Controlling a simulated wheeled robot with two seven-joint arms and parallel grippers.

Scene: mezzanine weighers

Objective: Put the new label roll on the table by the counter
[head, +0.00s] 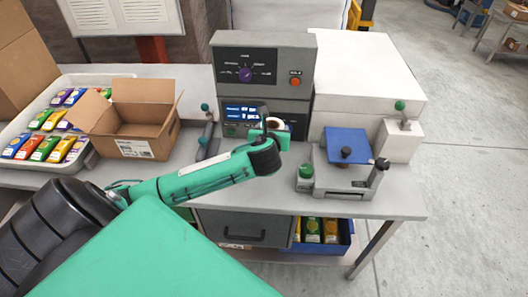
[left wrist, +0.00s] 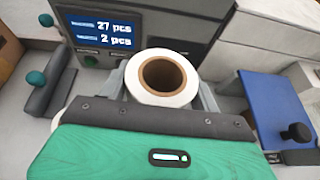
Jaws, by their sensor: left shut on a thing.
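The label roll (left wrist: 148,98) is white with a brown cardboard core, and its open end faces the camera in the left wrist view. My left gripper (left wrist: 163,85) is shut on it, with a grey finger on each side. In the head view the roll (head: 283,124) shows small behind the gripper (head: 270,138), in front of the counter (head: 262,68). The counter is a grey machine with a purple knob, an orange button and a lit display. The table (head: 240,187) is grey. The gap between roll and table top cannot be judged. My right gripper is not in view.
A blue-topped weigher (head: 347,145) stands to the right, with a green-knobbed device (head: 207,135) left of the gripper. An open carton (head: 137,124) and a tray (head: 80,80) of coloured packets lie farther left. White boxes (head: 370,60) stand behind the weigher.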

